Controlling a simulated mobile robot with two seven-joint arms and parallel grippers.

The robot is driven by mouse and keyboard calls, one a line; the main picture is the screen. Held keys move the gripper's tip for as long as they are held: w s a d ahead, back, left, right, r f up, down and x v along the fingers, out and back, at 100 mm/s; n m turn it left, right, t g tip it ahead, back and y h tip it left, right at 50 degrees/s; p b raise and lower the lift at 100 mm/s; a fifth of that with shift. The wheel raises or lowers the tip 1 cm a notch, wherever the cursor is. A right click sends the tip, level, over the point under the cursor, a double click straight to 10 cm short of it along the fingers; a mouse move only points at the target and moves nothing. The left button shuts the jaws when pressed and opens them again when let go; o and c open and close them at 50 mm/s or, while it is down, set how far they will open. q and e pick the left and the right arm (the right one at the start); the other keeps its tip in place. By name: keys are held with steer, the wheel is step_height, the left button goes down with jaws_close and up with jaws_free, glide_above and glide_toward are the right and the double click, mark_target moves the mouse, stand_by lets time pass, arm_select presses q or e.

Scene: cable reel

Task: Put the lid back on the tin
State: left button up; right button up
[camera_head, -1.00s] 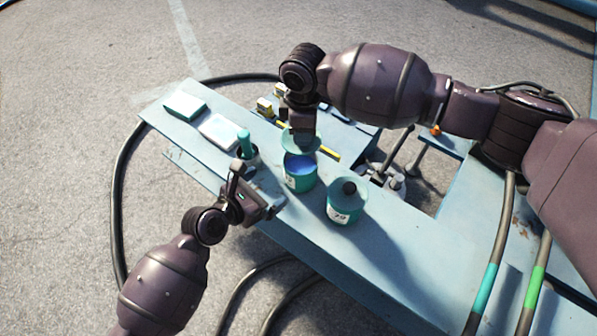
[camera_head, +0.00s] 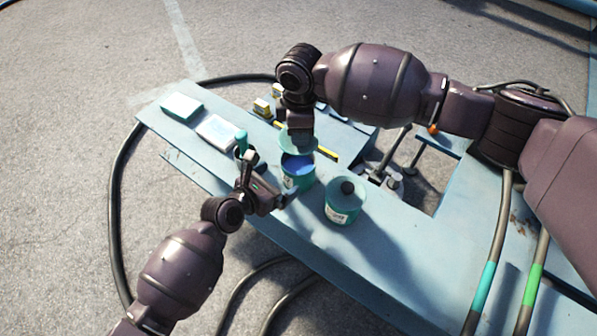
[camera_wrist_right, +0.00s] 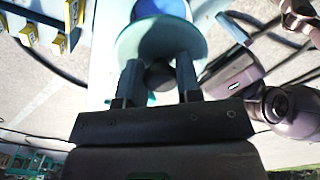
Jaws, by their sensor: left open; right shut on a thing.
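The open tin (camera_head: 300,178) is teal with blue inside and stands on the light-blue bench. My right gripper (camera_head: 300,138) is shut on the knob of a teal lid (camera_head: 313,146), held just above and behind the tin's opening. In the right wrist view the dark knob sits between the fingers (camera_wrist_right: 160,72), with the lid (camera_wrist_right: 160,38) beyond it and the tin's blue inside (camera_wrist_right: 172,7) at the top. My left gripper (camera_head: 282,196) is open at the tin's near left side; whether it touches the tin is unclear.
A second teal tin (camera_head: 343,207) with its lid and dark knob on stands to the right. A teal-handled item (camera_head: 241,140) stands left, partly behind my left gripper. Flat boxes (camera_head: 218,131) lie at the bench's left end. The bench's front right is clear.

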arm_select(q)
steer(key=shift+x, duration=3.55)
steer(key=c, duration=1)
arm_select(e)
glide_above(300, 167)
steer(key=shift+f, duration=2.5)
steer(key=shift+f, duration=0.95)
steer(key=shift+c, duration=0.2)
